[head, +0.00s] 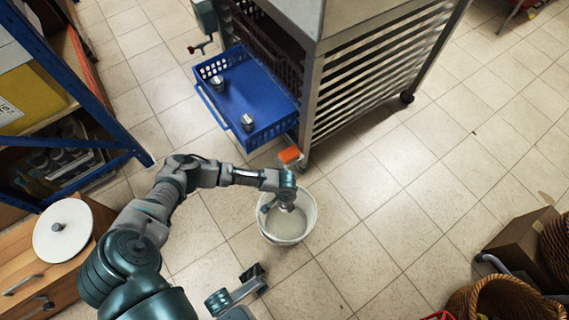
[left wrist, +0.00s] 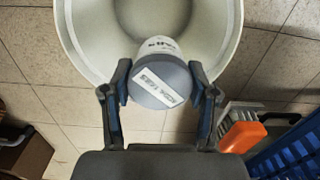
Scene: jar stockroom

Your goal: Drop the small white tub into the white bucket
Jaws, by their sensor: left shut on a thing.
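The white bucket (head: 310,219) stands on the tiled floor near the middle of the head view, open side up. My left gripper (head: 286,204) reaches over its mouth from above. In the left wrist view my left gripper (left wrist: 161,86) is shut on the small white tub (left wrist: 150,22), which has a grey lid (left wrist: 161,84) with a white label. The two fingers press on opposite sides at the lid. The tub points into the mouth of the bucket (left wrist: 84,35). In the head view the gripper mostly hides the tub. Part of my right arm shows at the bottom edge; its jaws are unclear.
A blue crate (head: 270,127) holding two metal jars juts from the metal rack (head: 322,90) behind the bucket. An orange block (head: 289,155) is between them. A wooden cabinet (head: 40,262) with a round white lid stands left.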

